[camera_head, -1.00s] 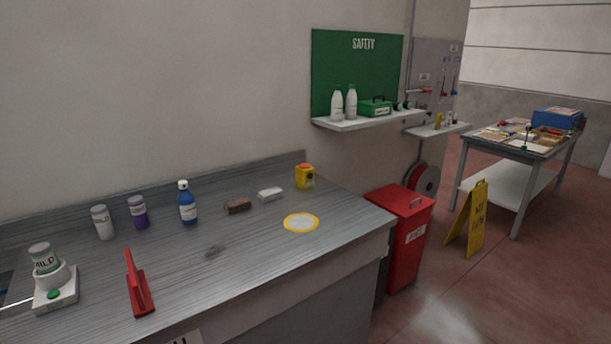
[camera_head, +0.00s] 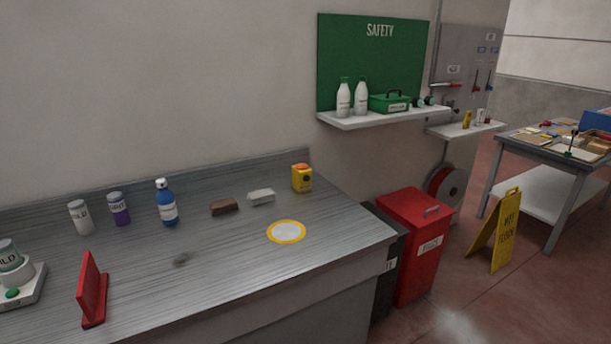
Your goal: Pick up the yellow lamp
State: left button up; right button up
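The yellow lamp (camera_head: 302,179) is a small boxy yellow body with an orange-red top. It stands upright at the back right of the grey workbench (camera_head: 225,265), close to the wall, with nothing touching it. Neither of my grippers shows in the head view.
A yellow-rimmed white disc (camera_head: 286,232) lies in front of the lamp. A white block (camera_head: 261,197), a brown block (camera_head: 224,207) and a blue bottle (camera_head: 166,203) stand to its left. A red stand (camera_head: 92,289) is at the front left. A red bin (camera_head: 416,240) stands right of the bench.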

aim_at(299, 170)
jog(key=i+l+u, duration=0.1)
jog(key=l, duration=0.45)
jog(key=i+l+u, duration=0.15)
jog(key=i+l, duration=0.15)
jog(key=l, duration=0.3)
jog(key=i+l+u, duration=0.1)
jog(key=l, duration=0.5)
jog(key=i+l+u, duration=0.1)
jog(key=l, duration=0.5)
jog(key=i+l+u, duration=0.1)
jog(key=l, duration=0.55)
jog(key=i+l+u, duration=0.15)
jog(key=l, duration=0.45)
